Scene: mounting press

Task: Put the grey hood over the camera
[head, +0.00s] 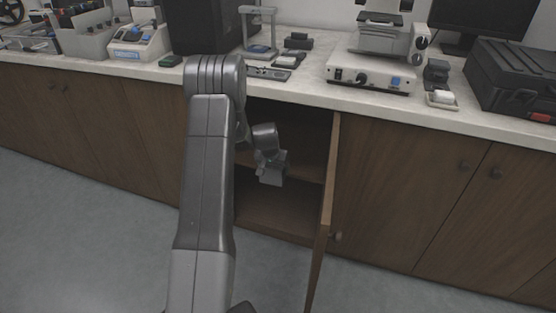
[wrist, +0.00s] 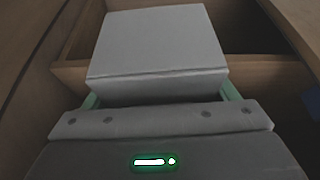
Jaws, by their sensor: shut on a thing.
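The grey hood (wrist: 157,45) is a pale grey, box-like piece between the green fingertips of my gripper (wrist: 160,95) in the wrist view. My gripper is shut on it. In the head view the hood (head: 272,176) shows small below my wrist, in front of the open cupboard. My gripper (head: 268,158) is below the counter's height there. I cannot tell for sure which thing is the camera. A white instrument with an upper head (head: 384,38) stands on the counter, right of the middle.
The cupboard (head: 275,205) under the counter is open, with a shelf inside. Its door (head: 326,205) stands out to the right of my gripper. On the counter (head: 310,92) are a small stand (head: 262,47), a black case (head: 512,78) at right and a white-blue device (head: 138,43) at left.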

